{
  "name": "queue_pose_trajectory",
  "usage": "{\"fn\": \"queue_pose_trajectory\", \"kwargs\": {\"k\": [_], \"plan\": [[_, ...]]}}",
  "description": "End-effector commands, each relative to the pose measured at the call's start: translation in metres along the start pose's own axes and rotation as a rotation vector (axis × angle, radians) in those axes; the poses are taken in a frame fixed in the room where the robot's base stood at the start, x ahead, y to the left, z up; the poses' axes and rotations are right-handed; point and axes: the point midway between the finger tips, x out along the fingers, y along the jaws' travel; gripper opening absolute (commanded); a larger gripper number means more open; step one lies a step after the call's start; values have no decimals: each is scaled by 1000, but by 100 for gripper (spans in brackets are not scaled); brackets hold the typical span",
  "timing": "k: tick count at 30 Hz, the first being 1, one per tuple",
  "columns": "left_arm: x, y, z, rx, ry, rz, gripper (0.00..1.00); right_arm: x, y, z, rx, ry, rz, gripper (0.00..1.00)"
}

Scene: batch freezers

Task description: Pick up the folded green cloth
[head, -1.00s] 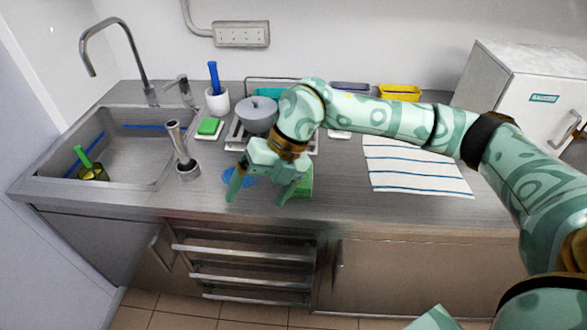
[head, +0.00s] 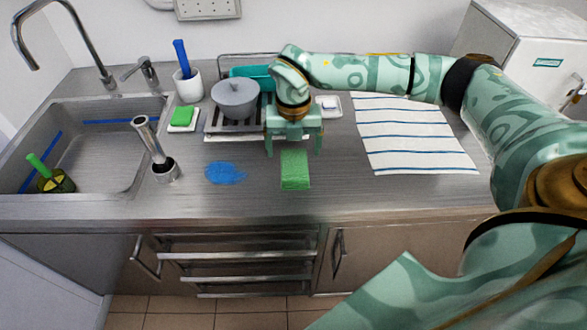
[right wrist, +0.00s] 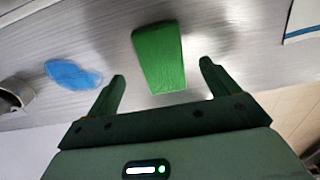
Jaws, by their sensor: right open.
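The folded green cloth (head: 295,170) lies flat on the steel counter, a narrow rectangle close to the front edge. It also shows in the right wrist view (right wrist: 160,58), between and ahead of the fingertips. My right gripper (head: 294,153) is open and empty, above the counter near the cloth's far end, with a finger to either side of it. In the right wrist view the two fingers (right wrist: 162,70) are spread wider than the cloth and do not touch it. My left gripper is not in view.
A blue patch (head: 225,172) lies left of the cloth. A metal cylinder tool (head: 150,140) stands further left, by the sink (head: 100,190). A grey pot (head: 236,98) on a rack is behind. A striped towel (head: 415,135) lies right. The counter's front strip is clear.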

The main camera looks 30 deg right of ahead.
Motion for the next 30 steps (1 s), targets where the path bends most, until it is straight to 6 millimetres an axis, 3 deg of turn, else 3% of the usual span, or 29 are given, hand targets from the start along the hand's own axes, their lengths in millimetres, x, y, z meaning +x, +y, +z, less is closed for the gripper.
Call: {"fn": "queue_pose_trajectory", "kwargs": {"k": [3, 10, 17, 18, 23, 30], "plan": [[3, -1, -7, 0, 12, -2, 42, 10, -1, -1, -1, 2, -1, 87], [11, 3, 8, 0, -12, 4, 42, 48, -2, -4, -1, 2, -2, 87], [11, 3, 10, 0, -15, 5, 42, 52, -2, -3, -1, 0, 0, 87], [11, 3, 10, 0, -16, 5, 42, 51, -2, -3, -1, 0, 0, 84], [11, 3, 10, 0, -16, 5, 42, 51, -2, -3, -1, 0, 0, 40], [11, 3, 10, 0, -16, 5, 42, 51, -2, -3, -1, 0, 1, 39]]}}
